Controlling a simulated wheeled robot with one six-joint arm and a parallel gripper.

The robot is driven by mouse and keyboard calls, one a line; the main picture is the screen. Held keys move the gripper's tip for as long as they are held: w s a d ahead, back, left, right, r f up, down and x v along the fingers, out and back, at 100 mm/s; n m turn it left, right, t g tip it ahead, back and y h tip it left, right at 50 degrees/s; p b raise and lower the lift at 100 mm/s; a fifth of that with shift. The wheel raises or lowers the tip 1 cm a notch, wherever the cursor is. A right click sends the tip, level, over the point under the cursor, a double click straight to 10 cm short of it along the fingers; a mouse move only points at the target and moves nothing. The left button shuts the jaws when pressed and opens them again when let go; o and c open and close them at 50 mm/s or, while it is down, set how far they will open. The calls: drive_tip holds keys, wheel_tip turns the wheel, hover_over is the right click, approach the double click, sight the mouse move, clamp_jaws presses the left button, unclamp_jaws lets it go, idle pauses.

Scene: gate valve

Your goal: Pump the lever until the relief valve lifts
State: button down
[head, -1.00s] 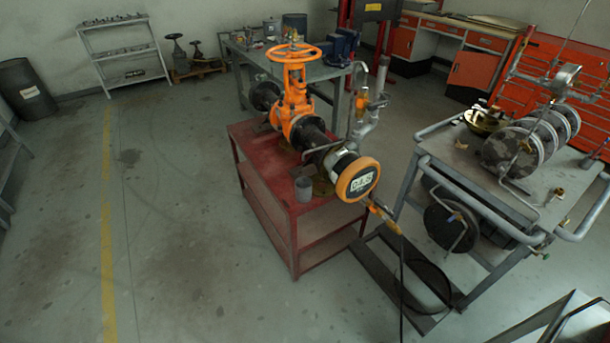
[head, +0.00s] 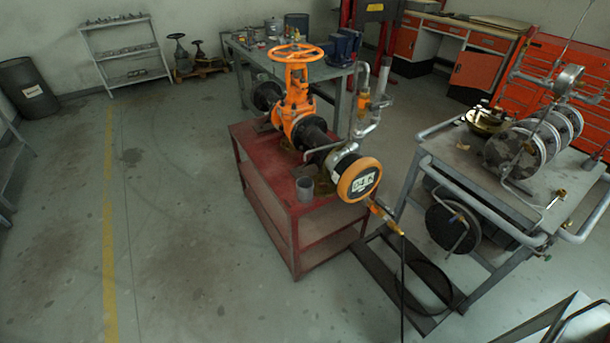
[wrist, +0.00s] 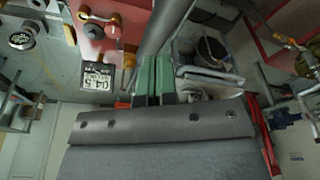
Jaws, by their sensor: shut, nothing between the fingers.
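The orange gate valve (head: 296,100) with its handwheel stands on a red bench. An orange-rimmed gauge (head: 360,180) faces forward at its near end; its digits are too small to read surely. Silver upright pipework (head: 368,112) beside the valve may include the relief valve; I cannot tell. A thin rod (head: 578,30) rises above the right cart and may be the lever. My gripper's green fingers (wrist: 155,78) are together and empty in the wrist view. A thick grey bar (wrist: 166,24) runs just beyond the fingertips; contact is unclear. My gripper is not visible in the head view.
A black hose (head: 403,275) hangs to the floor. The floor at left (head: 175,230) is clear.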

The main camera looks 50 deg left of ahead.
wheel_tip(320, 180, down, 16)
drive_tip(key=b, duration=1.1)
drive_tip(key=shift+r+b, duration=0.25)
drive_tip(key=shift+b, duration=0.1)
wheel_tip(320, 180, up, 14)
drive_tip(key=p, duration=1.1)
drive_tip(key=shift+f, duration=0.3)
